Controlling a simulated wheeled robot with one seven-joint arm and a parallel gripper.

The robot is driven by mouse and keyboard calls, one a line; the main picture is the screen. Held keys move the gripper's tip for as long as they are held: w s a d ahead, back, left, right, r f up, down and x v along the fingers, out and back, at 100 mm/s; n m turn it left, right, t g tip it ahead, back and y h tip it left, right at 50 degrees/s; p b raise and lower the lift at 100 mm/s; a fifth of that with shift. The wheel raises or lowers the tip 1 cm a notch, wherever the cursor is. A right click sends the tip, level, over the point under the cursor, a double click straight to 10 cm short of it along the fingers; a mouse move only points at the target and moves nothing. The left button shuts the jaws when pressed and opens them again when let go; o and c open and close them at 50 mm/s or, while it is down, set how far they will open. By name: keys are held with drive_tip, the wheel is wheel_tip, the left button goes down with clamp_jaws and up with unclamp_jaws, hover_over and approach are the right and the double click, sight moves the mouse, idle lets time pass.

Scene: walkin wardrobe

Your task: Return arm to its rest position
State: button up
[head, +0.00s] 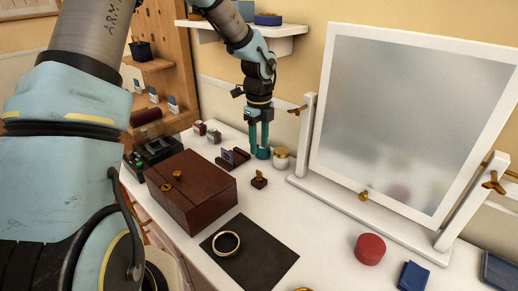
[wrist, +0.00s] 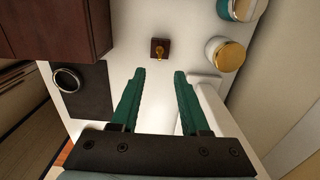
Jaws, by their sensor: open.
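My gripper (head: 259,140) points down over the back of the white dresser top, behind a small dark block with a brass top (head: 259,181). In the wrist view its two green fingers (wrist: 158,76) are spread apart with nothing between them. The small block (wrist: 160,49) stands ahead of the fingertips, apart from them. My arm comes in from the upper left, and its near links cover the left side of the head view.
A dark wooden box (head: 192,188) stands left of the gripper, and a black mat (head: 264,262) with a pale ring (head: 226,243) lies in front. A framed mirror (head: 405,110) stands at right. A shelf (head: 285,29) hangs above. A white jar (head: 281,158) is close to the gripper.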

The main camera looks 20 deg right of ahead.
idle(0.3)
drive_tip(key=s+a+r+n, duration=0.2)
drive_tip(key=s+a+n, duration=0.1)
drive_tip(key=a+n, duration=0.6)
drive_tip(key=s+a+r+n+t, duration=0.1)
drive_tip(key=s+a+r+n, duration=0.1)
drive_tip(key=a+n, duration=0.8)
drive_tip(key=s+a+r+n, duration=0.3)
drive_tip(key=s+a+n, duration=0.1)
drive_tip(key=a+n, duration=0.6)
drive_tip(key=shift+a+t, duration=0.3)
drive_tip(key=shift+a, duration=0.2)
